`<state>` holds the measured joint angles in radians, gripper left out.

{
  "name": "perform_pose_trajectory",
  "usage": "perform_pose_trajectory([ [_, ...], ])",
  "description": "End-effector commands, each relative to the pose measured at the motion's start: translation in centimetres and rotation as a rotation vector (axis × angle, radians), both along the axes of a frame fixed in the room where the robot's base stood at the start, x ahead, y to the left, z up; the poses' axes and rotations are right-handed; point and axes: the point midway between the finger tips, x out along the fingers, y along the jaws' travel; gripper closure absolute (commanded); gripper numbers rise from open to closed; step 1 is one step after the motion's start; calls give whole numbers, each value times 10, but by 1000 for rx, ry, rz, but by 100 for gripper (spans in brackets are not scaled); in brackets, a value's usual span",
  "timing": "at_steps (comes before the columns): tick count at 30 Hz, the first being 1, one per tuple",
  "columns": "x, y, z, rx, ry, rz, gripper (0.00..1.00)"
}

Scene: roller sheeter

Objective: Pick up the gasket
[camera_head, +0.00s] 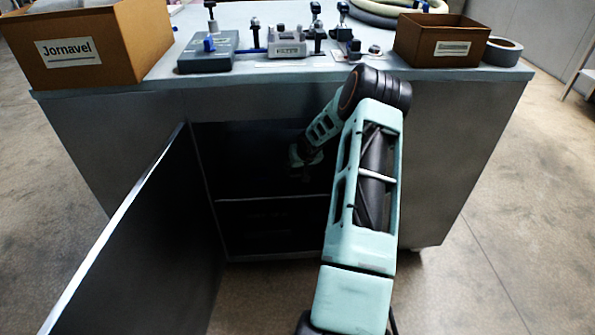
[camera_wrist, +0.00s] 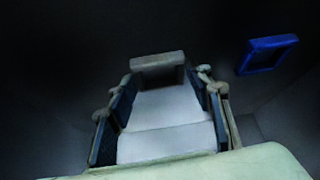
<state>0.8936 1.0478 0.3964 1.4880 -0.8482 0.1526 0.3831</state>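A blue square ring, which looks like the gasket (camera_wrist: 247,61), lies on a dark surface at the upper right of the wrist view. My gripper (camera_wrist: 168,98) is open, with its two dark-padded fingers well apart. The ring is outside the fingers, beyond the right one and apart from it. A grey block-like shape (camera_wrist: 157,62) shows near the fingertips; I cannot tell what it is. In the head view my gripper (camera_head: 299,163) is inside the dark cabinet (camera_head: 262,207). The ring cannot be made out there.
The cabinet door (camera_head: 150,245) stands open at left. A shelf edge (camera_head: 270,198) crosses the opening. The worktop (camera_head: 270,75) above holds a large cardboard box (camera_head: 120,35), a smaller box (camera_head: 420,40), a tape roll (camera_head: 502,52) and several fittings. The cabinet interior is very dark.

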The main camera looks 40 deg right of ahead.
Motion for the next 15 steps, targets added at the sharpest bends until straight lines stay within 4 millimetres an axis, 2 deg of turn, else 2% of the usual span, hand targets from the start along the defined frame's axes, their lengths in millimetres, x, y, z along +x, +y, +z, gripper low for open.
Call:
perform_pose_trajectory([
  [1,0,0,0,0,0,0,62],
  [4,0,0,0,0,1,-1,73],
  [5,0,0,0,-1,0,-1,74],
  [15,0,0,3,-1,0,-1,74],
])
